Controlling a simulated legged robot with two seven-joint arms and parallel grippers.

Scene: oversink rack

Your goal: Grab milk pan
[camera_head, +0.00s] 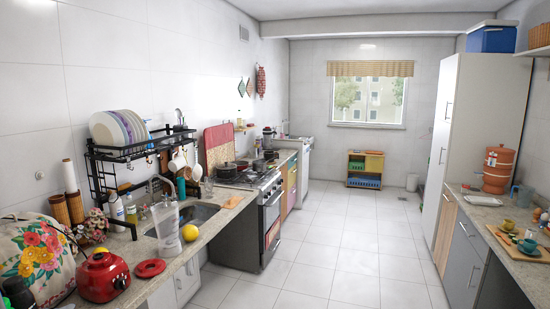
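I cannot tell for certain which vessel is the milk pan. A dark lidded pot (227,171) stands on the stove, and another dark pan (261,165) sits on it further back. Both are small and far off. Neither of my grippers shows in the head view.
A black over-sink rack (140,150) holds plates (108,133) above the sink (196,215). A clear pitcher (167,232) and a yellow fruit (189,233) stand by the front edge. The tiled floor (325,240) is clear between the counters.

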